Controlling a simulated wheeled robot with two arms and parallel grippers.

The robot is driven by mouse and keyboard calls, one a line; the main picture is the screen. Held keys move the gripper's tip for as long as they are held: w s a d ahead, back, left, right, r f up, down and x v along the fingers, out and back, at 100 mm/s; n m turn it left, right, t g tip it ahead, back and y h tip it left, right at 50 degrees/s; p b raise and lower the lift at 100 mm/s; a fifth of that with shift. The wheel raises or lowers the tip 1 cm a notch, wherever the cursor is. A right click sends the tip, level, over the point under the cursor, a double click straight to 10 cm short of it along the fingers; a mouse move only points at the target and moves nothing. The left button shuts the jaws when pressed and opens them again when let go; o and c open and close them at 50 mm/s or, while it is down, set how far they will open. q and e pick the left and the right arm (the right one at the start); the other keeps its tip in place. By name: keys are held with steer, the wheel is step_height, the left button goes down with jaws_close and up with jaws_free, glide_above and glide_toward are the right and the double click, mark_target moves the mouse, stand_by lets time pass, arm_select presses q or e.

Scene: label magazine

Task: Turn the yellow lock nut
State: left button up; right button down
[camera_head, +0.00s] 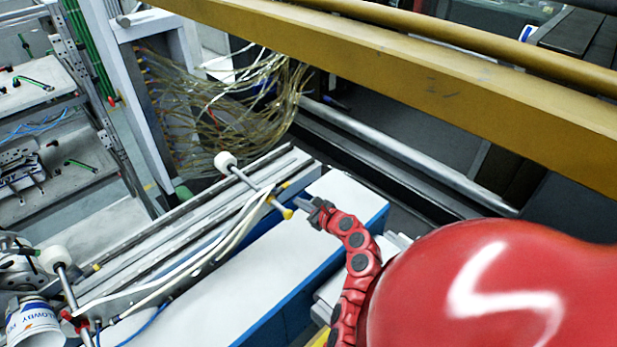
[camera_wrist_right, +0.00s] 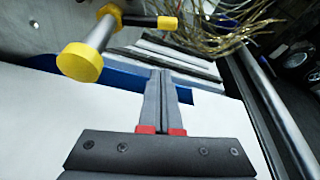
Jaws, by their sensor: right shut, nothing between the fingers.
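A yellow part (camera_head: 287,213) sits at the end of a metal rod, just left of my right gripper in the head view. In the right wrist view there is a round yellow knob (camera_wrist_right: 80,62) on the near end of the rod. A yellow collar (camera_wrist_right: 110,14) sits further along it, with a black lever ending in a yellow tip (camera_wrist_right: 168,23). I cannot tell which of these is the lock nut. My right gripper (camera_head: 298,203) is shut and empty; its fingers (camera_wrist_right: 160,78) are to the right of the knob and apart from it. My left gripper is not in view.
A white-topped blue beam (camera_head: 265,265) lies below the gripper. A white roller (camera_head: 225,161) stands on the rod's far end. Metal rails (camera_head: 150,245) run at left. Tangled clear tubes (camera_head: 215,110) hang behind, and a long yellow beam (camera_head: 430,75) crosses the upper right.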

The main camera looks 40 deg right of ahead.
mark_target(278, 193)
steer(key=x, duration=0.3)
steer(key=shift+w+a+r+p, duration=0.1)
steer(key=shift+a+r+p, duration=0.1)
steer(key=shift+p, duration=0.1)
steer(key=r+p, duration=0.2)
steer(key=r, duration=0.1)
steer(key=shift+a+r+p, duration=0.3)
steer(key=shift+a+p, duration=0.05)
steer(key=shift+a, duration=0.05)
steer(key=shift+w, duration=0.1)
steer(key=shift+r, duration=0.1)
